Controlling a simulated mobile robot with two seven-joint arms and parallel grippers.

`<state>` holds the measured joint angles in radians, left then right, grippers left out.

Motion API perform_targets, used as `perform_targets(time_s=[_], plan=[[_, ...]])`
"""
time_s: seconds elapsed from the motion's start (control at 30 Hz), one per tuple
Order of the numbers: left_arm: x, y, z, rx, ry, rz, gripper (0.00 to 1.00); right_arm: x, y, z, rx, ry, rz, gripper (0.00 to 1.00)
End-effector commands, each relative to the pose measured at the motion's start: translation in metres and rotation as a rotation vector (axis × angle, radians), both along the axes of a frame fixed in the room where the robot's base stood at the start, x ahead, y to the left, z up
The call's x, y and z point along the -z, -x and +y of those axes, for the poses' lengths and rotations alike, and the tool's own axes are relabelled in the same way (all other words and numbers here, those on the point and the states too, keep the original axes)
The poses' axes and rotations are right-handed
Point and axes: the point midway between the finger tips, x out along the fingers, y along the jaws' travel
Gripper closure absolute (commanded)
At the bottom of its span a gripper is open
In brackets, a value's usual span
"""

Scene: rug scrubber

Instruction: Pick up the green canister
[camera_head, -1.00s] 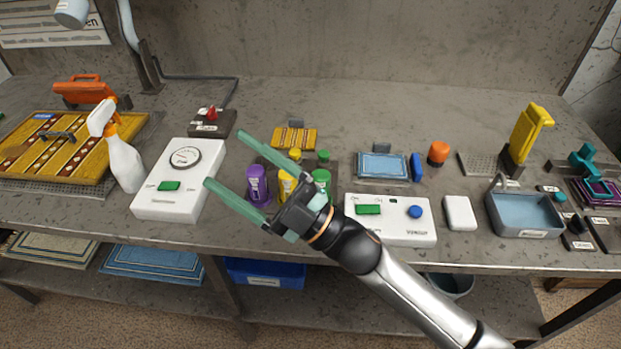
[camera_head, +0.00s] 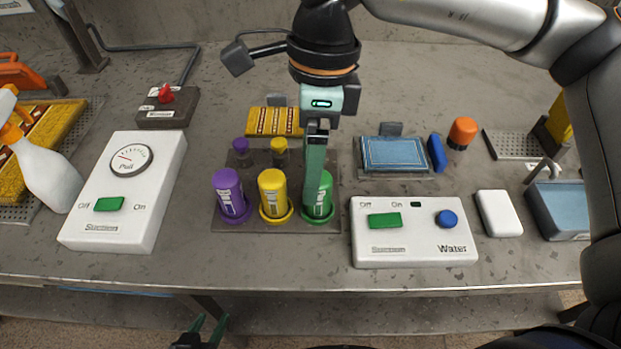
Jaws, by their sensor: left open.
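The green canister (camera_head: 324,205) stands upright at the right end of the front row in a dark holder (camera_head: 270,226), beside a yellow and a purple canister. One finger covers part of the canister's near side, and the other finger is hidden. The jaws are open; whether the finger touches the canister cannot be told. My other gripper (camera_head: 204,330) shows small at the bottom edge, its two green fingertips apart, away from the canisters.
The yellow canister (camera_head: 273,194) stands close on the left, then the purple canister (camera_head: 230,196). Smaller purple and yellow pieces stand behind. A white water control box (camera_head: 413,250) is close on the right, and a white dial box (camera_head: 124,190) on the left. Bare bench lies between.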

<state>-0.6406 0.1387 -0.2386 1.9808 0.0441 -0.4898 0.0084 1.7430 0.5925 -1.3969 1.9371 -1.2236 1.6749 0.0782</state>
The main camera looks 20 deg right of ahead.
Motion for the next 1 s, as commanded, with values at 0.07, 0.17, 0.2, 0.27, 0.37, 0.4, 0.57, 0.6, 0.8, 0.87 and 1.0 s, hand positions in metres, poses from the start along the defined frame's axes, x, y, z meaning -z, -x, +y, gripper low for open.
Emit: perform_targets(time_s=[0.07,0.17,0.2,0.27,0.37,0.4,0.57,0.6,0.8,0.87,1.0], plan=[[0.004,0.0,-0.001,0.002,0.0,0.002,0.5,-0.004,-0.009,-0.015,0.015,0.062,-0.053,0.14],[0.005,0.001,-0.001,0.002,0.0,0.004,0.5,-0.006,-0.014,-0.025,0.026,0.105,-0.084,0.14],[0.006,0.001,-0.001,0.003,-0.001,0.005,0.5,-0.005,-0.014,-0.027,0.028,0.113,-0.089,0.14],[0.006,0.001,-0.001,0.003,-0.001,0.006,0.5,0.001,-0.015,-0.028,0.029,0.119,-0.093,0.14],[0.007,0.001,-0.001,0.003,-0.001,0.007,0.5,0.02,-0.014,-0.028,0.028,0.119,-0.09,0.14],[0.007,0.001,-0.001,0.003,-0.001,0.008,0.5,0.027,-0.015,-0.028,0.029,0.119,-0.091,0.14],[0.007,0.001,-0.001,0.003,-0.001,0.008,0.5,0.053,-0.015,-0.027,0.029,0.117,-0.09,0.14],[0.007,0.001,-0.001,0.003,-0.001,0.008,0.5,0.057,-0.015,-0.027,0.029,0.117,-0.091,0.14],[0.006,0.001,0.0,0.003,-0.001,0.007,0.5,0.071,-0.015,-0.025,0.028,0.116,-0.091,0.14],[0.005,0.0,0.0,0.002,-0.002,0.006,0.5,0.079,-0.015,-0.023,0.027,0.116,-0.089,0.14],[0.004,0.0,0.0,0.001,-0.001,0.001,0.5,0.101,-0.016,-0.02,0.028,0.115,-0.089,0.14]])
